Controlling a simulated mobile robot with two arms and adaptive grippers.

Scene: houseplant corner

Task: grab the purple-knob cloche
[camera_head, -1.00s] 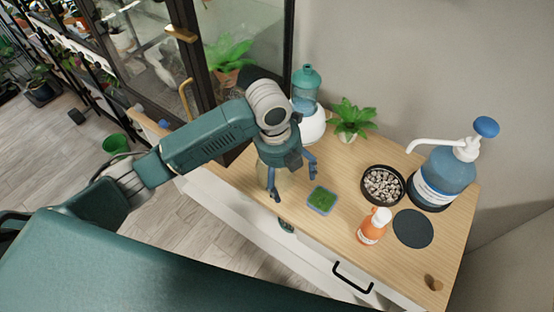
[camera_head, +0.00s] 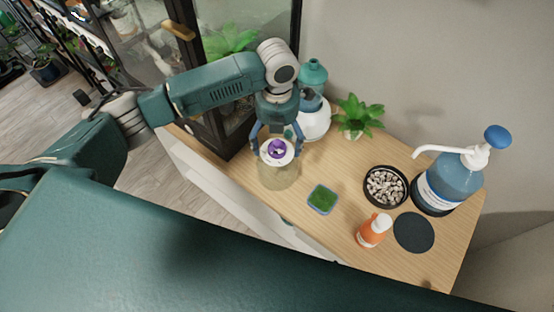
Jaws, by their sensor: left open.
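The purple-knob cloche (camera_head: 279,174) stands on the wooden cabinet top, left of a small green tray. It is a clear dome with a white top and a purple knob (camera_head: 277,149). My left gripper (camera_head: 277,143) is open, with one blue finger on each side of the white top and knob. I cannot tell whether the fingers touch it. My right gripper is not in view.
A small green tray (camera_head: 322,199), an orange bottle (camera_head: 374,231), a bowl of pebbles (camera_head: 386,187), a dark round mat (camera_head: 414,232) and a large blue pump bottle (camera_head: 451,181) stand to the right. Behind are a teal-topped bottle (camera_head: 313,98) and a potted plant (camera_head: 356,116).

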